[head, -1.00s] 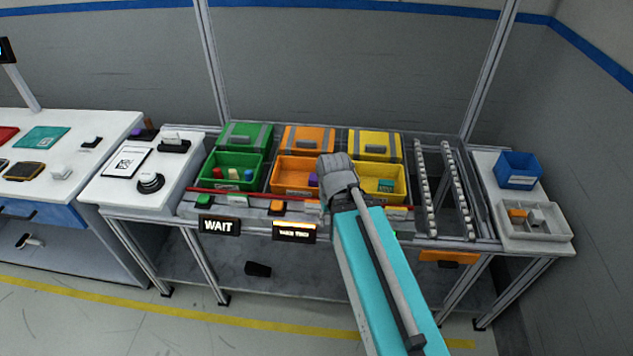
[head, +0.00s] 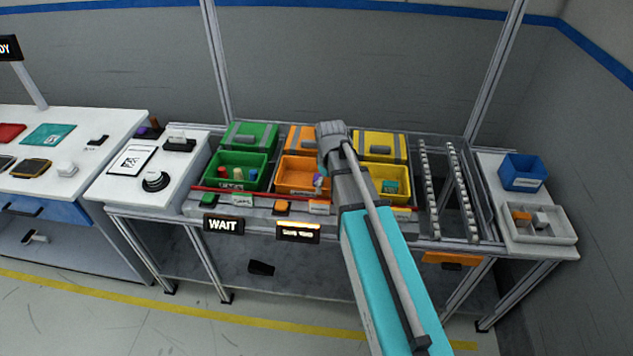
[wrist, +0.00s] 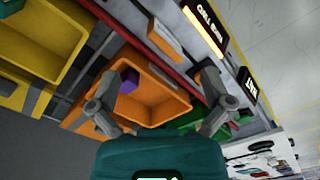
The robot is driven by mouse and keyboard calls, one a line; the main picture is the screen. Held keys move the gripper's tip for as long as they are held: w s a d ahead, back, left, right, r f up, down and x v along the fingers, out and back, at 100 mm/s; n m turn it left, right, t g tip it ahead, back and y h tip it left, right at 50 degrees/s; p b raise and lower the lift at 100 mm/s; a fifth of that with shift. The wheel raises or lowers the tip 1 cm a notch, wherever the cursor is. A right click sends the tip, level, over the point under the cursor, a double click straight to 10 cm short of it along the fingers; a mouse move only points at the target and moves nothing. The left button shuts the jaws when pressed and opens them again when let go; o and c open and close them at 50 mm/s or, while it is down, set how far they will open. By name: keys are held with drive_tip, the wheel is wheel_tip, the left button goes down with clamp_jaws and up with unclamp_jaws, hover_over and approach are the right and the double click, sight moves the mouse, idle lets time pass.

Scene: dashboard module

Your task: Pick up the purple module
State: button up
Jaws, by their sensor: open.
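The purple module (wrist: 130,81) is a small block in the open front orange bin (wrist: 158,106), near one side wall in the wrist view. In the head view the purple module (head: 318,180) shows at the right side of the orange bin (head: 294,187), partly covered by my arm. My gripper (wrist: 158,78) is open and empty above the bin. In the wrist view its fingers are spread wide, with the module in the gap, closer to the left finger. I see no contact. In the head view my arm largely hides the gripper.
A green bin (head: 236,176) with several small parts stands to the left and a yellow bin (head: 391,183) to the right. Closed lidded boxes stand behind. A red rail (wrist: 172,48) runs along the bins' front. A roller track (head: 452,190) lies farther right.

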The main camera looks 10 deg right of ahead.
sight(318, 176)
drive_tip(key=w+n, duration=0.7)
drive_tip(key=w, duration=0.8)
drive_tip(key=shift+w+r+n+p, duration=0.3)
drive_tip(key=shift+w+r, duration=0.05)
drive_tip(key=shift+r, duration=0.05)
drive_tip(key=shift+f, duration=0.1)
wheel_tip(318, 176, down, 8)
drive_tip(key=b, duration=0.8)
drive_tip(key=shift+f+b, duration=0.25)
drive_tip(key=shift+b, duration=0.05)
drive_tip(key=f+b, duration=0.3)
drive_tip(key=shift+w+f, duration=0.25)
drive_tip(key=shift+w, duration=0.05)
drive_tip(key=shift+f+b, duration=0.85)
drive_tip(key=shift+b, duration=0.3)
